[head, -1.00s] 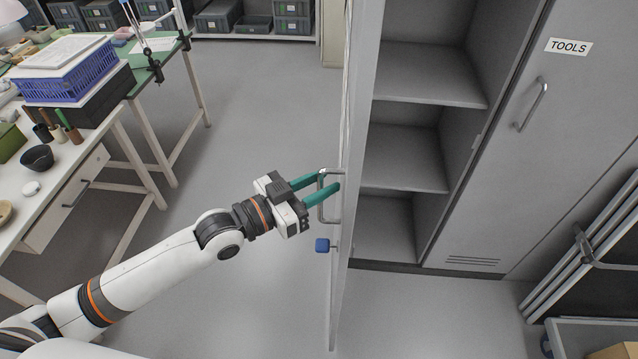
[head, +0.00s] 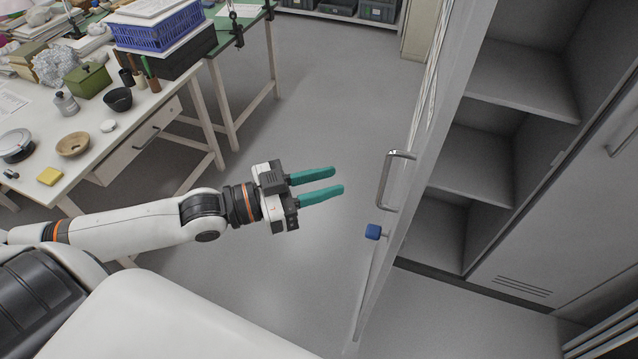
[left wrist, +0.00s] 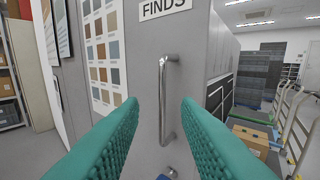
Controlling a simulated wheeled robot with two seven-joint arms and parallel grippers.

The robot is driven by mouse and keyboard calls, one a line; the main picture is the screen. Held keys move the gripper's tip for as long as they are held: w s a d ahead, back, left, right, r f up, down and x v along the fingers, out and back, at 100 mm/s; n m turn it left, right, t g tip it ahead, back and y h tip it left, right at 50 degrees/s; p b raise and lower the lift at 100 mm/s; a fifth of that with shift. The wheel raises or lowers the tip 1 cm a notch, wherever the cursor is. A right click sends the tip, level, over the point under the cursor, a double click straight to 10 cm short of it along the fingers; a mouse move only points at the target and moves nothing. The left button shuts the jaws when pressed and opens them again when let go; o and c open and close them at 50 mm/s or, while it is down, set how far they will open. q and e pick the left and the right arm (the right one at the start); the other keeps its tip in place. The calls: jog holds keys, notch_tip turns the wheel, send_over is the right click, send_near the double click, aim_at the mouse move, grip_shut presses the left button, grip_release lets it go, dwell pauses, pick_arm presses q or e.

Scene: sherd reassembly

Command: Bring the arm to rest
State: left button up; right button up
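My left gripper (head: 319,186) is open and empty in the head view, its two teal fingers apart and pointing right. It is left of the opened cabinet door's handle (head: 394,180), with a clear gap between. In the left wrist view the fingers (left wrist: 160,130) stand either side of the picture's middle. The door's metal handle (left wrist: 168,95) shows beyond them, below a FINDS label (left wrist: 166,8). My right gripper is not in view.
The door (head: 425,150) stands open beside a cabinet with empty shelves (head: 520,80). A white worktable (head: 75,130) with bowls and a blue crate (head: 160,30) stands left. The grey floor between is clear.

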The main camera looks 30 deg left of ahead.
pick_arm(q)
jog(key=shift+s+a, duration=0.2)
jog(key=shift+s, duration=0.05)
dwell(0.4)
jog(key=w+a+f+n+y, duration=0.2)
jog(key=w+a+f+y, duration=0.15)
jog(key=a+f, duration=0.55)
jog(key=w+a+f+n+y, duration=0.25)
jog(key=a+f+y, duration=0.2)
jog(key=f, duration=0.85)
jog(key=s+a+f+n+g+y, duration=0.1)
jog(key=s+a+f+y, duration=0.15)
jog(key=f, duration=0.55)
jog(key=s+a+f+n+g+y, duration=0.15)
jog(key=s+f, duration=0.25)
jog(key=f, duration=0.5)
jog(key=s+d+f+g+y, duration=0.15)
jog(key=s+f+g, duration=0.25)
jog(key=s+f, duration=0.95)
jog(key=s+d+f+g, duration=0.2)
jog(key=s+d+f, duration=0.2)
jog(key=s, duration=0.5)
jog(key=s+d+f+g, duration=0.3)
jog(key=s+d+f, duration=0.2)
jog(key=s, duration=0.4)
jog(key=shift+d+f+h, duration=0.2)
jog(key=shift+d+h, duration=0.15)
jog(key=shift+d, duration=0.35)
